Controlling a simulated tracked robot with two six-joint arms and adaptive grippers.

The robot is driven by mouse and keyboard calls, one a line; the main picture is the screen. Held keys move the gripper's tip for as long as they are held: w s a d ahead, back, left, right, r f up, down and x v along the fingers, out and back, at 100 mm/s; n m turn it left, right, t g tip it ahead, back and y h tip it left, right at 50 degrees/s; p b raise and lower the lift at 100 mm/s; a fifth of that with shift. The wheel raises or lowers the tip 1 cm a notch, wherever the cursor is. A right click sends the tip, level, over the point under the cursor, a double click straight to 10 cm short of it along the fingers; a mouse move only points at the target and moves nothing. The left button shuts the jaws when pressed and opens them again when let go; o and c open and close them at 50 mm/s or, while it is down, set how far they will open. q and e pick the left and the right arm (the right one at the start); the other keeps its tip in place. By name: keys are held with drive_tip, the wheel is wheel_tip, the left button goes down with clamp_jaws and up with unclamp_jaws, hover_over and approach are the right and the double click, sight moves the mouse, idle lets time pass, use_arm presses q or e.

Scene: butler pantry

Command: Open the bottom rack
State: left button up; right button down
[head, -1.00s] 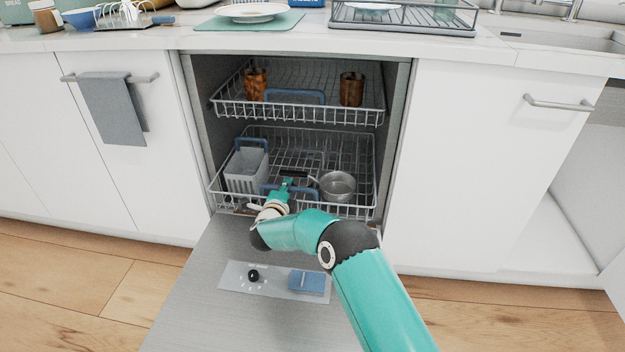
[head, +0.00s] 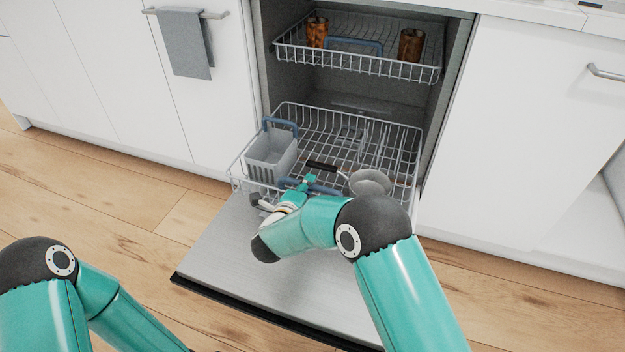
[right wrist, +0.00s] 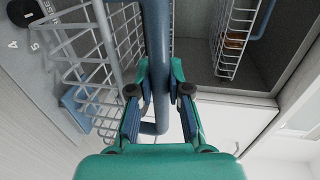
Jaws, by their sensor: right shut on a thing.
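The bottom rack (head: 405,150) is a wire rack pulled part way out of the dishwasher, over the lowered door (head: 225,250). Its blue front handle (head: 325,189) also shows in the right wrist view (right wrist: 156,50). My right gripper (head: 309,181) is at this handle; in the right wrist view its fingers (right wrist: 160,92) are shut around the blue bar. The rack holds a grey cutlery basket (head: 270,155) with a blue handle and a metal pan (head: 370,182) with a black handle. My right arm hides part of the rack's front. My left gripper is out of view.
The top rack (head: 370,62) stays inside with two brown cups (head: 317,32) (head: 411,45). White cabinets flank the dishwasher, and a grey towel (head: 185,45) hangs at left. Wooden floor lies clear around the door.

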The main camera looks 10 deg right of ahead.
drive_tip(key=shift+s+a+f, duration=0.15)
drive_tip(key=shift+s+a, duration=0.25)
drive_tip(key=c, duration=1.4)
unclamp_jaws()
drive_tip(key=shift+o, duration=0.2)
drive_tip(key=shift+w, duration=0.1)
drive_tip(key=shift+d, duration=0.1)
drive_tip(key=v, duration=0.7)
drive_tip(key=shift+s, duration=0.2)
